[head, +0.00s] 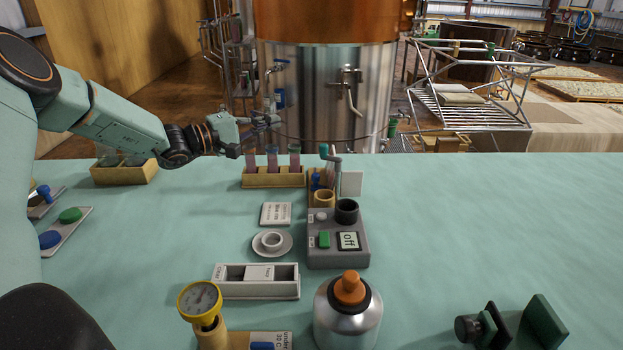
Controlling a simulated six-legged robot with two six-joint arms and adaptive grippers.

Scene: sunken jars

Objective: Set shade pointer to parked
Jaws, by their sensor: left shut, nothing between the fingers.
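A pale slider tray (222,289) lies on the green table, with a white block (260,273) near the middle of its slot. It may be the shade pointer, but its small lettering is too blurred to read, so I cannot tell which end is parked. My left gripper (268,121) is shut and empty. It is held above and behind the wooden rack of tubes, well beyond the tray. My right gripper is not in view.
The wooden rack (272,181) holds several tubes. A grey box (352,258) reading "off" stands right of a white saucer (285,251). A steel bottle (348,318) and a yellow dial gauge (199,300) stand in front. The table's right half is mostly clear.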

